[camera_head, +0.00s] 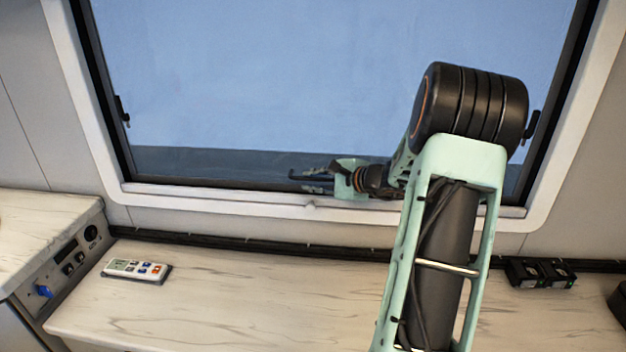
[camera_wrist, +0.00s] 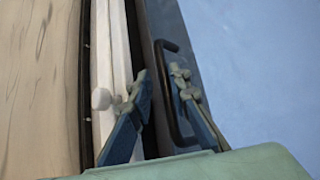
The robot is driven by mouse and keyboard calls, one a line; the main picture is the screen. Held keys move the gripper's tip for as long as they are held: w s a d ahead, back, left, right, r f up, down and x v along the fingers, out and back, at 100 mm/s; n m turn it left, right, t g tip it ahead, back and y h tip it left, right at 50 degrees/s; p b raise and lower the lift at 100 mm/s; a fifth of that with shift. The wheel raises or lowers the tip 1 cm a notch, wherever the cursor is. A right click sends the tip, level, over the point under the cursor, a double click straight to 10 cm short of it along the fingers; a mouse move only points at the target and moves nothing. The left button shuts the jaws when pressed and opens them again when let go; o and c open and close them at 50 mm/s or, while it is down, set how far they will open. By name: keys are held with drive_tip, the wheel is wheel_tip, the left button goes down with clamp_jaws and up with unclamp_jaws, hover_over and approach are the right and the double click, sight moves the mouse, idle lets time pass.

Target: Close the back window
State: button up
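The back window (camera_head: 330,75) is a large pane in a dark surround with a white frame (camera_head: 230,203). Black latches sit at its left (camera_head: 122,110) and right (camera_head: 531,127) sides. My gripper (camera_head: 298,181) is low at the window's bottom edge, pointing left. In the wrist view my gripper (camera_wrist: 161,88) has its two fingers apart, with nothing clearly held. A thin black bar handle (camera_wrist: 161,70) lies along the window's lower edge, partly hidden by the right finger. The left finger is over the dark gap beside the white frame. Whether either finger touches the handle, I cannot tell.
Below the window is a marble-patterned counter (camera_head: 230,300). A white remote (camera_head: 136,270) lies on its left part, and black cassette-like items (camera_head: 540,273) lie at the right. A raised counter with a control panel (camera_head: 75,258) stands at the left. A small white knob (camera_wrist: 101,98) projects from the frame.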

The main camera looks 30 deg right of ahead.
drive_tip(key=shift+f, duration=0.1)
drive_tip(key=shift+s+d, duration=0.15)
drive_tip(key=v, duration=1.1)
drive_tip(key=shift+s+r, duration=0.3)
drive_tip(key=shift+w, duration=0.1)
